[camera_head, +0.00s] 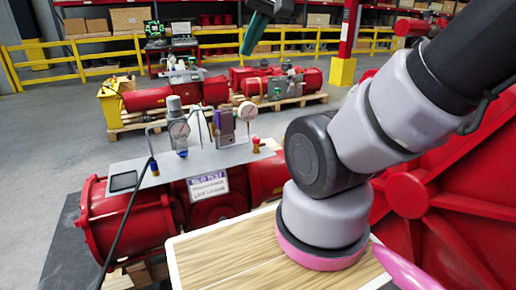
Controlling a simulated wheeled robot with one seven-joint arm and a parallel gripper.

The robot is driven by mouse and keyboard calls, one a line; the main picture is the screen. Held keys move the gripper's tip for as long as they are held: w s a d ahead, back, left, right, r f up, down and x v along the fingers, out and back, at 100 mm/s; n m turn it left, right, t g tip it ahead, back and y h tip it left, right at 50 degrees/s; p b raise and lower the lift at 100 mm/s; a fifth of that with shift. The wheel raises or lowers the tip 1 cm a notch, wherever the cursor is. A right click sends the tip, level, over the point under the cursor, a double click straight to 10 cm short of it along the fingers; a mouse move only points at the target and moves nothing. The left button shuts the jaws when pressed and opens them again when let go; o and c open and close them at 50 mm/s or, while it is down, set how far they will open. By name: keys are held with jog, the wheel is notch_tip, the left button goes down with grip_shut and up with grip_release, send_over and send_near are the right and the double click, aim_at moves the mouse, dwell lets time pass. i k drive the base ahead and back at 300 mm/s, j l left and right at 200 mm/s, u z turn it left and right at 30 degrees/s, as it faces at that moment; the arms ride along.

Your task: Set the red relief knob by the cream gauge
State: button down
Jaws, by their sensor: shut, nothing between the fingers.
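A small red knob (255,139) on a brass-coloured fitting stands at the right end of a grey panel (130,165) on top of a red actuator. A round pale gauge (248,112) stands just behind and left of the knob; its reading is too small to make out.
The actuator's red cylinder (130,222) lies below the panel. A wood-topped surface (225,262) is in front. A large red ribbed part (450,215) fills the right. Yellow rails (110,50) and other actuators (150,98) stand behind. Open floor lies at the left.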

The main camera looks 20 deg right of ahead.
aim_at(256, 140)
jog(key=i+l, duration=0.15)
jog(key=i, duration=0.3)
jog(key=i+l, duration=0.15)
jog(key=i, duration=0.25)
jog(key=z, duration=0.05)
